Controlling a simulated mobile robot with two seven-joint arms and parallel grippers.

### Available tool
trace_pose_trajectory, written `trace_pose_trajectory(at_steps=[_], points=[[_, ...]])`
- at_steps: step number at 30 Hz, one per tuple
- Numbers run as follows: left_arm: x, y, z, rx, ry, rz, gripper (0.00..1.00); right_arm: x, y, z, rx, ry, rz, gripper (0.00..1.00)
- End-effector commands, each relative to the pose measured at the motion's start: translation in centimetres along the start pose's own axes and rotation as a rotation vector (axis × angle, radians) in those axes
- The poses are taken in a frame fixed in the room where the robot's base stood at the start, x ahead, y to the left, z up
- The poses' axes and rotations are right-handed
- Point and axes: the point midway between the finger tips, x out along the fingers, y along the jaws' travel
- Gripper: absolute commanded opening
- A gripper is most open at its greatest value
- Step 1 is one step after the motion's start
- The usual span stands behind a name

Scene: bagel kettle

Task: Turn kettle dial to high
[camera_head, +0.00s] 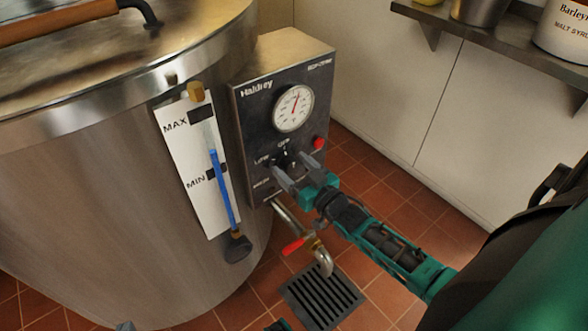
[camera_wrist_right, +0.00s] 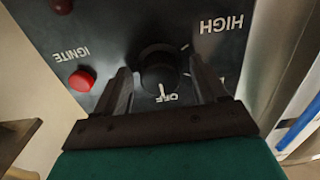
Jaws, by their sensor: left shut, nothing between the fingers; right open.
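The kettle dial (camera_wrist_right: 160,68) is a round black knob on the dark control panel (camera_head: 254,125). Its white mark points at the OFF label (camera_wrist_right: 165,97). The HIGH label (camera_wrist_right: 222,24) shows upside down in the right wrist view. My right gripper (camera_head: 297,166) is open at the dial, with one finger on each side of the knob. Whether the fingers touch it I cannot tell. In the head view the gripper partly hides the dial and labels.
The large steel kettle (camera_head: 110,200) stands left of the panel, with a sight gauge (camera_head: 222,190). A red button (camera_head: 318,143) and a temperature gauge (camera_head: 293,108) are on the panel. A tap (camera_head: 318,255) with a red handle sits below, above a floor drain (camera_head: 322,298).

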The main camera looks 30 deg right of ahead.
Motion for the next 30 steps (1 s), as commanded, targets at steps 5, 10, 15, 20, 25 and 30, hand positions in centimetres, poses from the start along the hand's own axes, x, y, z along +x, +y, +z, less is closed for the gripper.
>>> trace_pose_trajectory(at_steps=[5, 10, 15, 20, 25, 30], points=[[0.02, 0.02, -0.05, -0.001, 0.0, 0.0, 0.0, 0.0, -0.02, -0.02, 0.0, 0.0, 0.0, 0.71], [0.05, -0.02, -0.03, -0.001, 0.0, -0.001, 0.0, -0.01, -0.03, -0.02, 0.001, 0.0, 0.0, 0.56], [0.08, -0.1, -0.01, 0.0, 0.001, -0.003, 0.0, -0.02, -0.03, -0.02, 0.001, 0.001, 0.0, 0.4], [0.09, -0.22, -0.01, 0.0, 0.002, -0.005, 0.0, -0.03, -0.03, -0.02, 0.001, 0.001, 0.0, 0.24], [0.09, -0.28, -0.01, 0.0, 0.002, -0.006, 0.0, -0.03, -0.04, -0.02, 0.0, 0.001, 0.0, 0.15], [0.02, -0.29, -0.11, 0.0, 0.002, -0.007, 0.0, -0.03, -0.04, -0.07, -0.02, 0.001, 0.0, 0.15]])
